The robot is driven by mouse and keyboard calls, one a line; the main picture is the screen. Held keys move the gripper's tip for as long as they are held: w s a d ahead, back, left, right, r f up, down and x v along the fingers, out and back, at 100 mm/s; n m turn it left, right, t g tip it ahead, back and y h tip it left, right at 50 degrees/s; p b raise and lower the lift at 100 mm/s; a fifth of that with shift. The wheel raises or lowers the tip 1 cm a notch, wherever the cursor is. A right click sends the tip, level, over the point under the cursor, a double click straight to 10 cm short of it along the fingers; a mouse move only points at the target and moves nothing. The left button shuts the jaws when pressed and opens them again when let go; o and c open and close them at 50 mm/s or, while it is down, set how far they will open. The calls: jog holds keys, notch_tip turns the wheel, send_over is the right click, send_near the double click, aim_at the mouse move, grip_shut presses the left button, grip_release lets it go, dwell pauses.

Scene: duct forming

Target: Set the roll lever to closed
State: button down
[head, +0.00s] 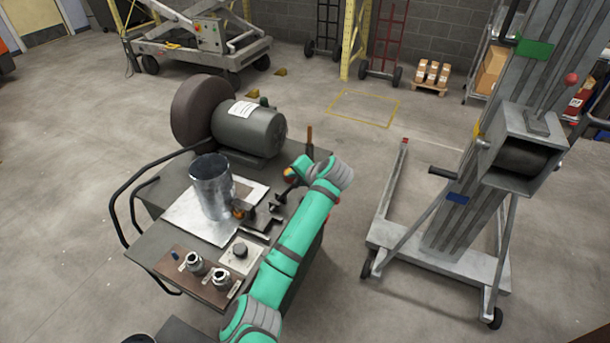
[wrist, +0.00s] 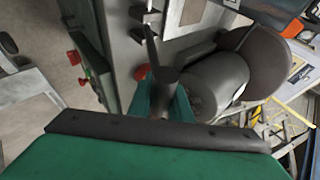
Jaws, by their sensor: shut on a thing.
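A dark lever (wrist: 151,45) with a round, thick end shows in the wrist view, and that end sits between the teal fingers of my gripper (wrist: 164,98). My gripper is shut on it. In the head view my gripper (head: 288,188) is at the right side of the workbench, beside the small dark forming tool (head: 262,218); the hand and arm partly cover the held part there. Whether the lever stands at open or closed cannot be read. A shiny metal duct cylinder (head: 211,187) stands upright on a pale sheet left of my gripper.
A grey motor (head: 248,130) with a large dark disc (head: 197,108) is at the bench's back. Small metal fittings (head: 196,263) stand on a brown board at the front. A tall lift (head: 463,190) stands to the right. Red and green buttons (wrist: 75,58) show in the wrist view.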

jog(key=shift+s+d+f, duration=0.35)
jog(key=shift+d+f, duration=0.15)
dwell(0.3)
jog(key=c, duration=1.6)
grip_release()
jog(key=shift+d, duration=0.1)
jog(key=v, duration=1)
jog(key=shift+s+d+r, duration=0.15)
jog(key=shift+s+r, duration=0.1)
jog(key=shift+s, duration=0.05)
jog(key=shift+w, duration=0.1)
